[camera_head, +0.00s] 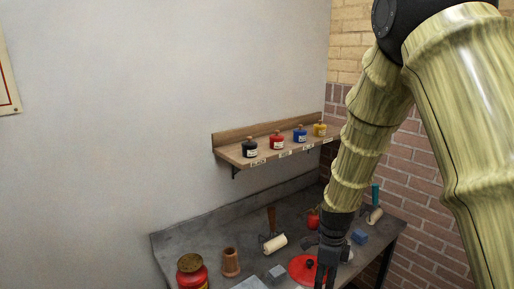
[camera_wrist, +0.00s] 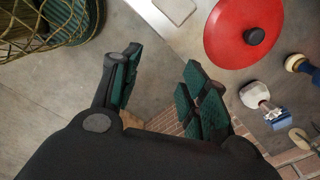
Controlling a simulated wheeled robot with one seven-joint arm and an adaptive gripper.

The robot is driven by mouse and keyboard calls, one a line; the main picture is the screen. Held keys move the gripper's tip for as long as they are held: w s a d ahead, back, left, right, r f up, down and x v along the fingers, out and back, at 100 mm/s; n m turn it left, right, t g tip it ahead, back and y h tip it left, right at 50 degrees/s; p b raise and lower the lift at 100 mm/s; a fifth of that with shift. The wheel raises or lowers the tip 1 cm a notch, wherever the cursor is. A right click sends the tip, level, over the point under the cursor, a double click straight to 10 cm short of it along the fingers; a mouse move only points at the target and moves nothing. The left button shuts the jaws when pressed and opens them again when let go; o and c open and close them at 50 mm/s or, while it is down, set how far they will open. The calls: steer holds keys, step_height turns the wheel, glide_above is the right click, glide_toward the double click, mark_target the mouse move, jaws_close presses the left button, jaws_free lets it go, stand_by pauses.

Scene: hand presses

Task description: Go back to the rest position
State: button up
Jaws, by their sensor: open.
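My gripper (camera_head: 326,268) hangs above the front part of the grey table (camera_head: 187,242) in the head view, close to a round red lid with a dark knob (camera_head: 302,268). In the wrist view my gripper (camera_wrist: 158,92) is open, with its two green-padded fingers apart and nothing between them. The red lid (camera_wrist: 232,30) shows to the upper right of the fingers there, apart from them. My arm hides part of the table's right side in the head view.
A shelf (camera_head: 230,152) on the wall holds black, red, blue and yellow bottles. On the table are a red jar (camera_head: 190,272), a brown wooden piece (camera_head: 231,263), a cream roller (camera_head: 275,243) and a blue block (camera_head: 359,237). A wicker basket (camera_wrist: 40,30) stands at upper left in the wrist view.

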steer(key=s+d+f+n, duration=0.1)
steer(key=s+f+n, duration=0.45)
steer(key=f, duration=0.45)
steer(key=s+d+f+n, duration=0.1)
steer(key=s+f+n, duration=0.3)
steer(key=s+f, duration=0.45)
steer(key=s+f+n, duration=0.6)
steer(key=s, duration=0.4)
steer(key=s+d+f+n, duration=0.1)
steer(key=s+f+n, duration=0.6)
steer(key=s, duration=0.4)
steer(key=shift+c, duration=0.3)
